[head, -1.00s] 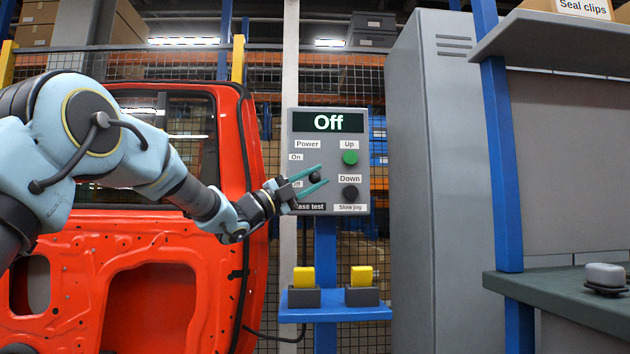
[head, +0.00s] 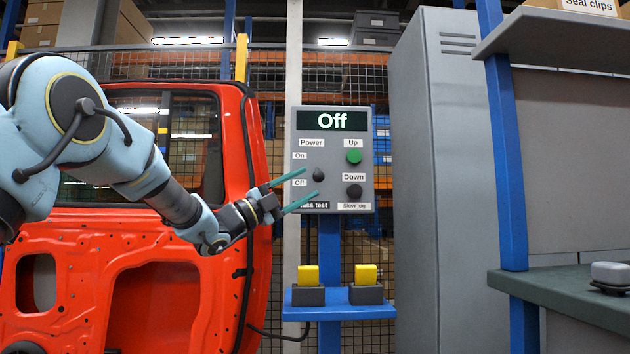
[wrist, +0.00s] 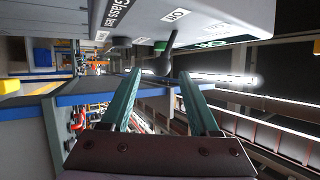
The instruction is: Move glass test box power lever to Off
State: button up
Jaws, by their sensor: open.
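The grey glass test box (head: 333,150) stands on a blue post, and its display (head: 331,121) reads "Off". Its black power lever (head: 319,174) is at the left of the panel, beside the "On" and "Off" labels and nearer the height of "Off". My gripper (head: 311,182) is open, its teal fingers apart, just left of the lever, with nothing held. In the wrist view the lever (wrist: 163,60) shows beyond the fingertips, between them; the fingers (wrist: 160,82) appear clear of it.
A green Up button (head: 353,156) and a black Down button (head: 354,192) are right of the lever. Below is a blue shelf (head: 340,311) with two yellow-topped blocks. A red door (head: 75,270) stands left behind my arm; a grey cabinet (head: 455,180) stands right.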

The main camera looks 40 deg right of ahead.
jog(key=v, duration=0.5)
jog(key=shift+a+f, duration=0.15)
jog(key=shift+a, duration=0.15)
